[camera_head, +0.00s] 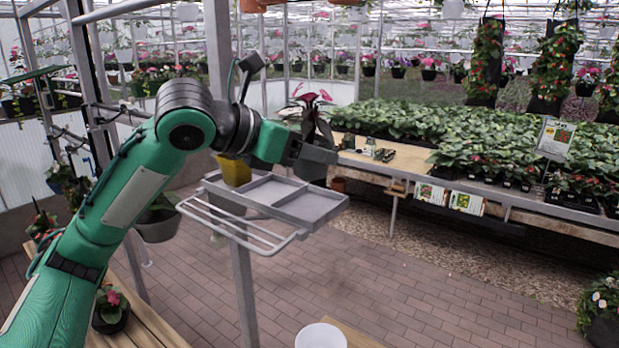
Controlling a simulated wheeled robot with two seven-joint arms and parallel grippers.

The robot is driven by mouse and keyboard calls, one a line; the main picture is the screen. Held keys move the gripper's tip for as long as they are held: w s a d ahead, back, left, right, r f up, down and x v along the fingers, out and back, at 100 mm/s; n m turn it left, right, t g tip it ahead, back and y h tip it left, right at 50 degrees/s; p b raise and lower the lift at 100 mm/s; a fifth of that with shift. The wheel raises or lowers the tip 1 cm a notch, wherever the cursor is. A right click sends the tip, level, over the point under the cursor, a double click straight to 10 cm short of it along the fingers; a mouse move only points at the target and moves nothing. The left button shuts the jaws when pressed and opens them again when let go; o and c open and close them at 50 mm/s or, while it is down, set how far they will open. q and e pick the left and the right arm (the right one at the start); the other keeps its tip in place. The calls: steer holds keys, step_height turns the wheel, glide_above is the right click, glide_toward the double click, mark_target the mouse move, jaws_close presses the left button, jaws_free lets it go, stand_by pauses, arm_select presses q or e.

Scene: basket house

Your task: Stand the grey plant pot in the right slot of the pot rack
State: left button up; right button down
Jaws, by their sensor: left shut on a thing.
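The pot rack is a grey tray with raised dividers (314,221), on a metal post. A yellow pot (234,170) stands at its left end. The middle and right slots look empty. My left gripper (312,158) is above the right end of the rack and shut on the grey plant pot. A dark plant with reddish leaves (314,110) rises upright behind the gripper. The dark gripper hides most of the pot, so its edges are hard to make out. I cannot tell the exact gap between pot and slot. My right gripper is out of view.
A wire rail (245,232) juts out in front of the rack. A grey pot (158,222) hangs left of it. A long bench of green plants (450,140) stands behind right. A white round container (320,336) is at the bottom. The brick floor (420,295) is open.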

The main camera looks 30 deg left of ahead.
mark_target(309, 181)
arm_select(q)
steer(key=shift+f+p, duration=0.45)
steer(key=shift+f, duration=2.35)
steer(key=shift+f, duration=0.15)
steer(key=o, duration=1)
